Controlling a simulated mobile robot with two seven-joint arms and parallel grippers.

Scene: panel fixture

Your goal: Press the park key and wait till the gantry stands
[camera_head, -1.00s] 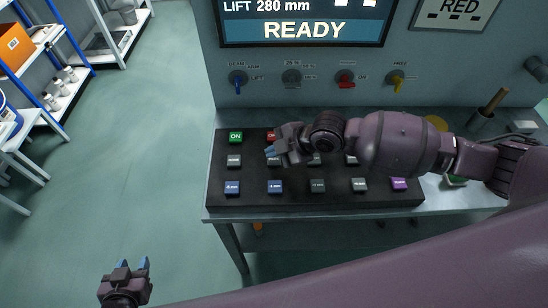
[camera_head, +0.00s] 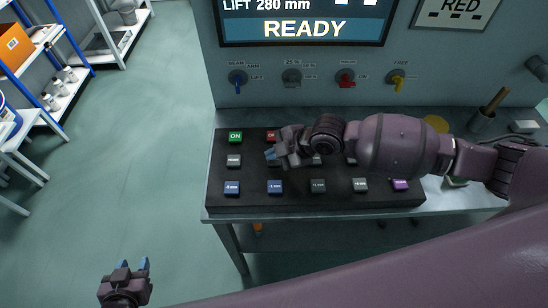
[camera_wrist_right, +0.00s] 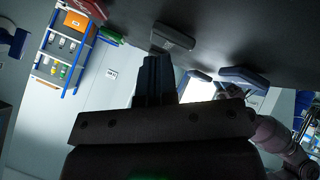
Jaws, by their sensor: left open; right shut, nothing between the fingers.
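The key panel (camera_head: 216,172) is a black slab with rows of coloured keys. A green ON key (camera_head: 235,137) and a red key (camera_head: 271,135) are at the back, and a grey key (camera_head: 233,160) is in the middle row. No label that I can read says park. My right gripper (camera_head: 271,154) is shut and empty, over the second key of the middle row, which it mostly hides. In the right wrist view its fingertips (camera_wrist_right: 154,62) are close to a grey key (camera_wrist_right: 172,37); I cannot tell whether they touch. My left gripper (camera_head: 132,265) is open, over the floor. No gantry is visible.
The display (camera_head: 304,27) reads READY and LIFT 280 mm. Several selector knobs, including a blue one (camera_head: 237,77), sit above the panel. Shelving (camera_head: 50,85) stands left; open floor lies between.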

